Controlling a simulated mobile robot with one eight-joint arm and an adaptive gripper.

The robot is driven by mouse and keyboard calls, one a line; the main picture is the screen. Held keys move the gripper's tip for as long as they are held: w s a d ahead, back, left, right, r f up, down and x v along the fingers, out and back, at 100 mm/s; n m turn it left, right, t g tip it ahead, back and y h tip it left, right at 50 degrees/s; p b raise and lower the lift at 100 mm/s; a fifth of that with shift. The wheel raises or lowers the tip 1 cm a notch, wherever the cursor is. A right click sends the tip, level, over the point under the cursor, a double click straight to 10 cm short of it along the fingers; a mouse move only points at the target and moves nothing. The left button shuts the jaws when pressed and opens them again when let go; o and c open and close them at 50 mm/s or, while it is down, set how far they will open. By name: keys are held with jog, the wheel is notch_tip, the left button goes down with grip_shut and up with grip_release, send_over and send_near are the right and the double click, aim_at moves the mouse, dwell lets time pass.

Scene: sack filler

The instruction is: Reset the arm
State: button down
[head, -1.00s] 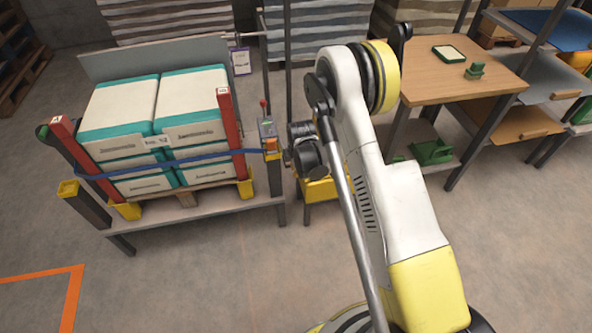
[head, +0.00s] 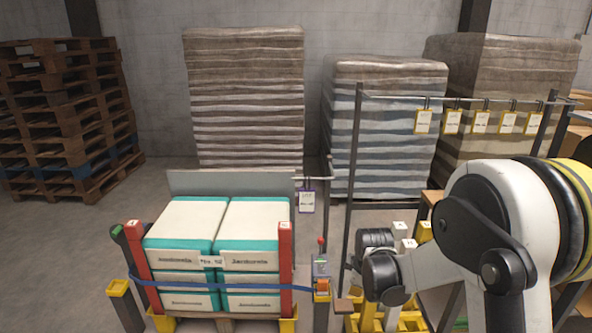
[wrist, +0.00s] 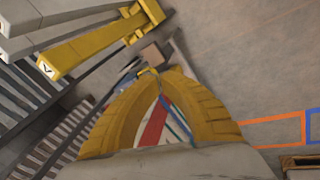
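My arm (head: 470,225) stands at the right of the head view, folded at the elbow, with its dark wrist joints (head: 385,275) beside the right end of the sack stand. My gripper (wrist: 155,78) shows in the wrist view as two thick yellow fingers that lean together towards their tips. I cannot tell whether the tips touch, and no held thing is clear.
Strapped white-and-teal sacks (head: 215,245) stand between red posts (head: 285,250) close to my wrist. A thin frame with hanging tags (head: 423,122) rises behind my arm. Wrapped stacks (head: 245,100) and wooden pallets (head: 65,120) stand at the back. Floor at left is clear.

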jog(key=s+d+r+m+t, duration=0.1)
jog(key=s+r+m, duration=0.5)
jog(key=s+r, duration=0.85)
jog(key=s+r+m+t, duration=0.1)
jog(key=s+r+m, duration=0.1)
jog(key=s, duration=0.4)
jog(key=s+r+m+t, duration=0.1)
jog(key=s+r+m, duration=0.1)
jog(key=s+m, duration=0.3)
jog(key=shift+s+d+r, duration=0.15)
jog(key=shift+s+d, duration=0.15)
jog(key=shift+s, duration=0.9)
